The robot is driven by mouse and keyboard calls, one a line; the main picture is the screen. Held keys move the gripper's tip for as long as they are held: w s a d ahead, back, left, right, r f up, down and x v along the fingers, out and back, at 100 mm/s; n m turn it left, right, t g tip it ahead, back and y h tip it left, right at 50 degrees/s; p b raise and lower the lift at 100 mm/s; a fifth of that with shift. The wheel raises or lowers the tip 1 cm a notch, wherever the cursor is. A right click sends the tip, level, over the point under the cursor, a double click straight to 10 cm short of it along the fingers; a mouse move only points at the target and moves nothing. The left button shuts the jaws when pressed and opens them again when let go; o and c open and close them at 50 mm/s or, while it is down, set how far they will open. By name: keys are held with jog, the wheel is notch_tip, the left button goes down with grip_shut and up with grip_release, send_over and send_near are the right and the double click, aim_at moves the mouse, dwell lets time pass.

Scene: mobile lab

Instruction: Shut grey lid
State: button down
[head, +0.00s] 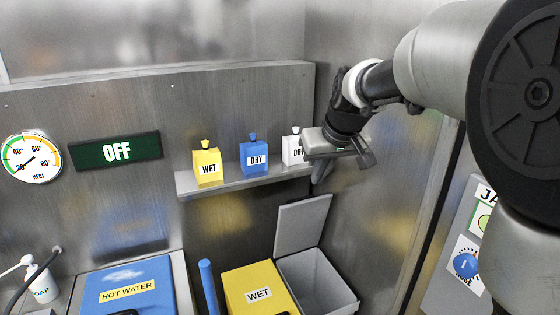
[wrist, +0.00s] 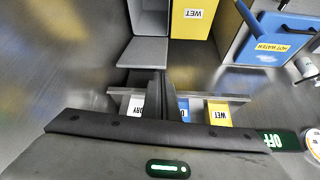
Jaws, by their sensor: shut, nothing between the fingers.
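The grey lid (head: 302,225) stands open and upright at the back edge of a grey bin (head: 318,282), whose open inside shows in the head view. In the wrist view, which is upside down, the grey lid (wrist: 143,52) lies beyond my fingers, with the grey bin (wrist: 150,18) above it at the top edge. My gripper (head: 364,156) is shut and empty. It is above and to the right of the lid, near the right end of the shelf, and does not touch the lid. The closed fingers also show in the wrist view (wrist: 161,84).
A yellow WET bin (head: 255,285) stands left of the grey bin, then a blue post (head: 208,287) and a blue HOT WATER lid (head: 128,287). Yellow (head: 207,165), blue (head: 254,155) and white (head: 293,148) bottles stand on the metal shelf (head: 235,184). A metal wall is at right.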

jog(key=shift+n+y, duration=0.5)
jog(key=shift+n, duration=0.3)
jog(key=w+a+f, duration=0.1)
jog(key=w+f, duration=0.6)
jog(key=w+a+f, duration=0.2)
jog(key=w+f, duration=0.5)
jog(key=w, duration=0.1)
jog(key=w+a+f+p, duration=0.1)
jog(key=w+f, duration=0.6)
jog(key=w, duration=0.1)
jog(key=shift+a+f, duration=0.4)
